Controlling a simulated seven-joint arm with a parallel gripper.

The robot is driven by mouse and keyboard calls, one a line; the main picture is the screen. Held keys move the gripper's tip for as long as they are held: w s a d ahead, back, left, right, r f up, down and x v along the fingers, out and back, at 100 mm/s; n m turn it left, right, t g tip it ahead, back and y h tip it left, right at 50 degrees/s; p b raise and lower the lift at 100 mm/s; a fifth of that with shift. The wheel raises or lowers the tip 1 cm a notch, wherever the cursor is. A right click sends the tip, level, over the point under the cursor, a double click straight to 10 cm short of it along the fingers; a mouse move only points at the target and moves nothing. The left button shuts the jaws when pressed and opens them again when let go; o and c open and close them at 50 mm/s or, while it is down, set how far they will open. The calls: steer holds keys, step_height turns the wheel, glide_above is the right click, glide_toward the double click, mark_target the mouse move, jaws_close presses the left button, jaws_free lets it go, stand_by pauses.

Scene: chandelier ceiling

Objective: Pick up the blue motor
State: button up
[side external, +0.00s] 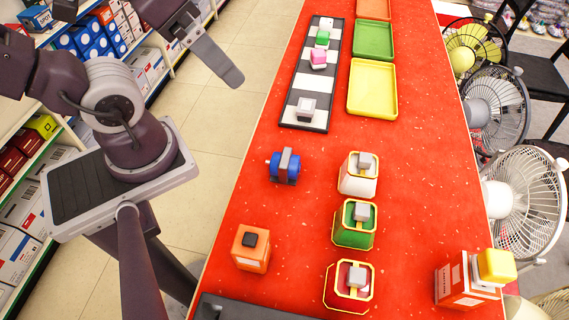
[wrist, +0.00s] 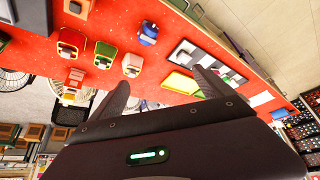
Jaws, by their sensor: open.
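The blue motor (side external: 285,168), a small blue cylinder with a grey block across its middle, lies on the red tabletop (side external: 300,220), left of the row of coloured holders. In the wrist view the blue motor (wrist: 148,33) shows near the top centre, beyond my fingertips. My gripper (wrist: 160,79) is open, with its two fingers spread and nothing between them. It is up in the air, well apart from the motor. In the side view it is at the top left, off the table's left edge, and partly cut off by the frame.
White (side external: 358,187), green (side external: 352,238) and red (side external: 335,293) holders stand right of the motor. An orange box (side external: 251,262) sits nearer. A black-and-white striped board (side external: 290,110), with blocks on it, and a yellow tray (side external: 372,112) lie farther back. Fans (side external: 525,185) stand off the right edge.

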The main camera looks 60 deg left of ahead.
steer(key=n+g+h, duration=0.6)
steer(key=n+h, duration=0.9)
glide_toward(281, 156)
steer(key=s+d+r, duration=0.2)
steer(key=d+r, duration=0.2)
step_height(281, 156, down, 7)
steer(key=n+t+h, duration=0.1)
steer(key=n+t, duration=0.5)
steer(key=shift+s+a+n+h, duration=0.1)
steer(key=shift+a+n+h, duration=0.05)
steer(key=shift+n+h, duration=0.2)
steer(key=shift+d+f+n+t, duration=0.45)
steer(key=shift+d+t, duration=0.05)
steer(key=shift+t, duration=0.2)
steer(key=x, duration=0.5)
steer(key=shift+w+d+r, duration=0.2)
steer(key=shift+w+r, duration=0.05)
steer(key=shift+r, duration=0.05)
steer(key=shift+w+d, duration=0.1)
steer(key=shift+d, duration=0.2)
jaws_close()
